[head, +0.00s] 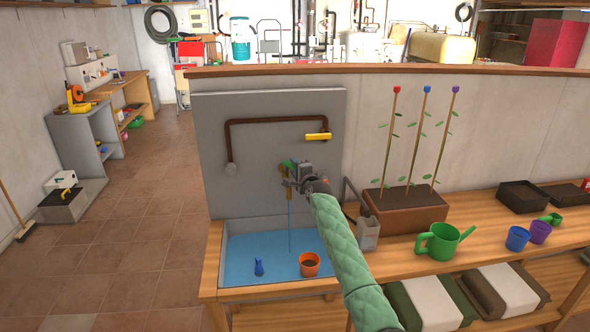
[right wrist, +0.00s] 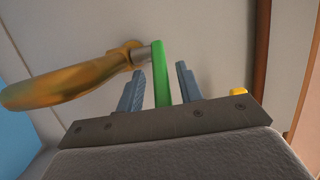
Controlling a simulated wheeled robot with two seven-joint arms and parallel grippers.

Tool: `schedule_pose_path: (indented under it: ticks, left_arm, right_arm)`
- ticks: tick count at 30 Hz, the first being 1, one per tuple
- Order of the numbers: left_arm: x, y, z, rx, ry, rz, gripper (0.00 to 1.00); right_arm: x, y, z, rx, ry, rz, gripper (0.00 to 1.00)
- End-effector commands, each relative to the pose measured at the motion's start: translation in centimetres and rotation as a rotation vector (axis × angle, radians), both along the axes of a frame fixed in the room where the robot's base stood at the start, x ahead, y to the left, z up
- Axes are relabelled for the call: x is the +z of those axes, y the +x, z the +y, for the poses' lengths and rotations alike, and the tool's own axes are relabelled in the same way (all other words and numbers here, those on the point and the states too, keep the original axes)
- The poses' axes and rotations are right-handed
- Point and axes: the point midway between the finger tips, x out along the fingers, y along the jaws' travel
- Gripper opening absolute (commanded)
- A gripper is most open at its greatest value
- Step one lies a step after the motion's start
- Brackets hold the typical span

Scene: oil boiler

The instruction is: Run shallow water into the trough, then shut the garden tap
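The garden tap (head: 292,194) is a brass spout on the grey back panel, with a green lever (head: 288,163) on top. A thin blue stream of water (head: 290,228) falls from it into the trough (head: 238,281), whose inside shows an even blue surface; the depth is hard to judge. My right gripper (head: 297,170) is at the tap. In the right wrist view, the green lever (right wrist: 162,75) stands between its two fingers (right wrist: 160,80), with a small gap on each side. The brass spout (right wrist: 70,85) curves off to the left. My left gripper is not in view.
An orange pot (head: 310,266) and a small blue object (head: 259,267) are in the trough. A brown pipe (head: 275,122) with a yellow handle (head: 318,136) is above the tap. A planter (head: 405,212) and green watering can (head: 443,241) stand on the bench to the right.

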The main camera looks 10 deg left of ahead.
Motion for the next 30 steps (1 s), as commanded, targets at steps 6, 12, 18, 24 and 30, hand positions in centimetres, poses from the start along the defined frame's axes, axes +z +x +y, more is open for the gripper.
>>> schedule_pose_path:
  ticks: [6,12,18,24,30]
  left_arm:
    - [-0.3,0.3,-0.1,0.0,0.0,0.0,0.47]
    - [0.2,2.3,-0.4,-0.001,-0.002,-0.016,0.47]
    - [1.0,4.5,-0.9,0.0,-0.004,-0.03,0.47]
    - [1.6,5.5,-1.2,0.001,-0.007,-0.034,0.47]
    - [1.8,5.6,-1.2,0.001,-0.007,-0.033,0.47]
  right_arm:
    - [-0.2,-0.9,-0.4,0.001,0.003,-0.001,0.36]
    - [-0.4,-3.1,-1.8,0.0,0.003,-0.001,0.36]
    - [-0.3,-5.3,-3.1,0.0,0.001,0.0,0.36]
    - [-0.2,-6.5,-3.8,0.001,0.001,0.001,0.36]
    - [0.0,-6.7,-4.0,0.0,0.0,0.0,0.36]
